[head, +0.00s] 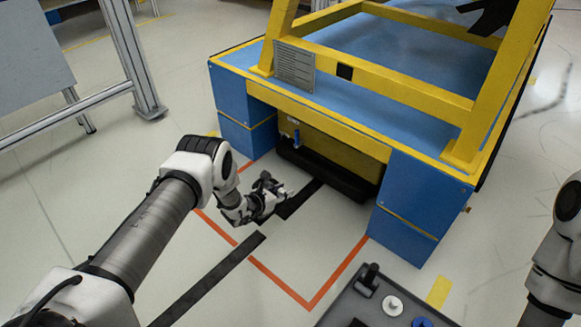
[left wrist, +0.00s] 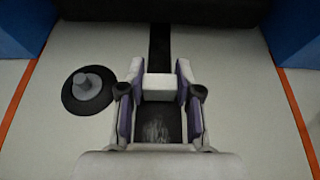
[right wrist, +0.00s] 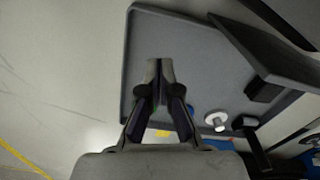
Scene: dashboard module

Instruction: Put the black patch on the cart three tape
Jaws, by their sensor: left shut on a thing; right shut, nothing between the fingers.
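In the head view my left gripper (head: 272,197) is low over the floor in front of the cart (head: 345,150). In the left wrist view it (left wrist: 160,85) is shut on a pale block (left wrist: 158,88). A scuffed dark piece (left wrist: 158,122) shows below the block between the fingers; I cannot tell whether it is the black patch or floor tape. Black tape (head: 212,280) runs along the floor toward the cart, with a pale break near my gripper. A black disc with a grey knob (left wrist: 87,90) lies left of the tape. My right gripper (right wrist: 158,68) is shut and empty.
Orange tape (head: 285,287) outlines a floor area before the cart. A dark grey tray (head: 350,300) at the bottom right holds a white disc with a knob (head: 393,305), a blue disc (head: 421,322) and a black block (head: 368,277). A metal frame (head: 135,60) stands at left.

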